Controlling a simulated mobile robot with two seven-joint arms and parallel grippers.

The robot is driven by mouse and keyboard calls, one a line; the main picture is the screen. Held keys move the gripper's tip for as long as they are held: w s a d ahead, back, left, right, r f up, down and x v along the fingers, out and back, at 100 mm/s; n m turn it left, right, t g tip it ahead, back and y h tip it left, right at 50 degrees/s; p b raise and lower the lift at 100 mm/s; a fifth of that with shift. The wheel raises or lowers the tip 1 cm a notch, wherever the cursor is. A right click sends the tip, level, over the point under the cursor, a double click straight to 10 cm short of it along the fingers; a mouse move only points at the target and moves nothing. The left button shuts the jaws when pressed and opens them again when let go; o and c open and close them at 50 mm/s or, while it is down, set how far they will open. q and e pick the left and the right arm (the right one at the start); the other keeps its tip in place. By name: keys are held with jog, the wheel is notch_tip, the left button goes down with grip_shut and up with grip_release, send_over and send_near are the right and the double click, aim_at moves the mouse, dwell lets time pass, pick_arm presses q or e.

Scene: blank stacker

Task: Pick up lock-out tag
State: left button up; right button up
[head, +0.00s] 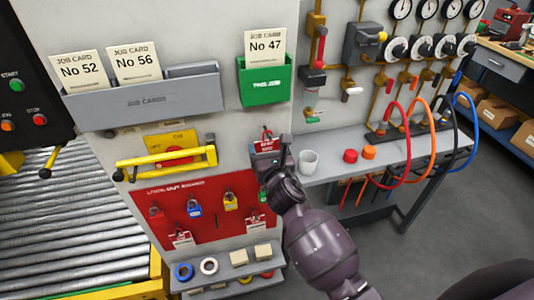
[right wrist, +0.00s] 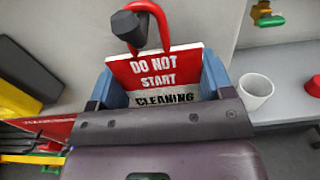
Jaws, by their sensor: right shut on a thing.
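The lock-out tag (right wrist: 157,72) is red and white and reads "DO NOT START CLEANING". In the right wrist view it stands between the blue fingers of my right gripper (right wrist: 158,88), which is shut on it. A red loop runs through the top of the tag, close to a dark peg end (right wrist: 128,28); I cannot tell whether the loop hangs on the peg. In the head view the tag (head: 267,146) shows small above my right gripper (head: 268,157), in front of the panel. My left gripper is not in view.
The red lock-out board (head: 220,225) with padlocks and clipped tags is below left. A yellow barrier handle (head: 165,160) juts out at left.

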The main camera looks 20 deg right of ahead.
jog(key=shift+r, duration=0.1)
jog(key=shift+r, duration=0.6)
jog(key=shift+s, duration=0.4)
jog(key=shift+s+a+r, duration=0.1)
jog(key=shift+s+a, duration=0.1)
jog(key=shift+s, duration=4.1)
jog(key=shift+s+a, duration=0.15)
jog(key=shift+s, duration=4.15)
